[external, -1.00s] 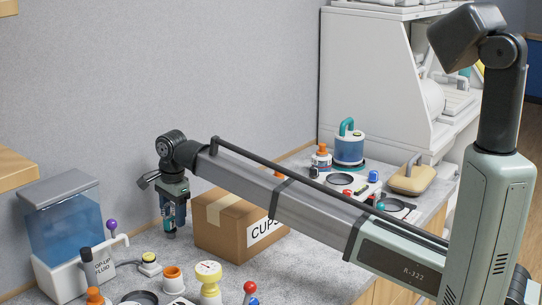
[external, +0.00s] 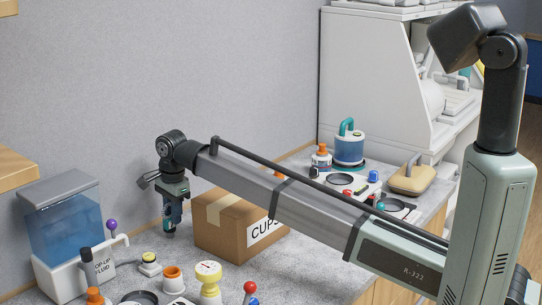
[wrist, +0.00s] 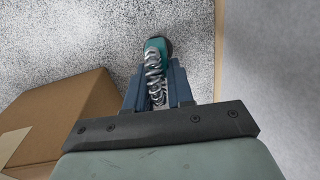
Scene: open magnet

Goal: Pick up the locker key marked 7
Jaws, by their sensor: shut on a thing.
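My gripper (external: 172,216) points down at the far side of the grey counter, left of the cardboard box. In the wrist view my gripper (wrist: 158,92) is shut on a teal and dark thing with a silver coil (wrist: 154,66). It may be the locker key, but no 7 can be read on it. Its teal and dark end (wrist: 156,46) sticks out past the fingers. It is at or close to the counter top; I cannot tell whether it touches.
The cardboard box (external: 224,232) marked CUPS stands close to the right of my gripper. A blue liquid tank (external: 66,228) stands at the left. The wall is behind.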

